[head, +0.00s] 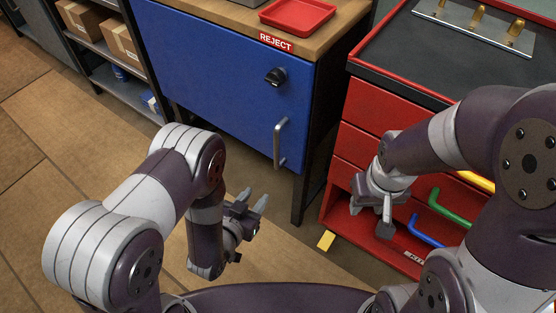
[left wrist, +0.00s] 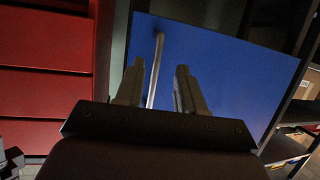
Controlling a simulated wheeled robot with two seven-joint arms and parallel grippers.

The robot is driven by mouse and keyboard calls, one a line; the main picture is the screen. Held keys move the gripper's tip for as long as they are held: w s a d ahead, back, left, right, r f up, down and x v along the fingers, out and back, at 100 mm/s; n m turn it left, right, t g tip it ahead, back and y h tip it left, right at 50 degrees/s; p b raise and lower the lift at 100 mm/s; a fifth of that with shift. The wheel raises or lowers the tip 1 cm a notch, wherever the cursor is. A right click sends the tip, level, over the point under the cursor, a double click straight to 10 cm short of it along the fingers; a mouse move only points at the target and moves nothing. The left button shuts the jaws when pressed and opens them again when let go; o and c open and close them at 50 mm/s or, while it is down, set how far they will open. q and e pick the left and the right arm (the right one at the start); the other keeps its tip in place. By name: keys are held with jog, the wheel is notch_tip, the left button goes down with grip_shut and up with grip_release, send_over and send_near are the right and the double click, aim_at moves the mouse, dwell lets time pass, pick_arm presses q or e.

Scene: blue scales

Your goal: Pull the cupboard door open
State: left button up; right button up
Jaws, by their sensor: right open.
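The blue cupboard door (head: 215,70) is shut, with a silver vertical bar handle (head: 280,145) low on its right side and a black knob (head: 275,76) above. My left gripper (head: 256,198) is open and empty, apart from the door, in front of and below the handle. In the left wrist view my left gripper's fingers (left wrist: 158,85) stand apart, with the handle (left wrist: 156,65) seen beyond and between them against the blue door (left wrist: 220,65).
The wooden countertop (head: 225,18) above the door bears a red tray (head: 298,14) and a REJECT label. A red drawer cabinet (head: 375,110) stands to the right, with coloured handles low down. Shelves with cardboard boxes (head: 122,38) are at left.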

aim_at(276, 142)
pick_arm(q)
notch_tip(276, 142, up, 7)
jog(key=w+t+h, duration=0.2)
jog(key=t, duration=0.2)
jog(key=b+x, duration=0.1)
jog(key=x, duration=0.4)
jog(key=b+x, duration=0.2)
jog(key=x, duration=0.4)
jog(key=shift+d+f, duration=0.2)
jog(key=shift+d, duration=0.1)
jog(key=shift+w+d+r, duration=0.15)
jog(key=shift+w+d, duration=0.1)
jog(key=shift+w, duration=0.35)
grip_shut()
pick_arm(e)
notch_tip(276, 142, down, 3)
jog(key=shift+r, duration=0.1)
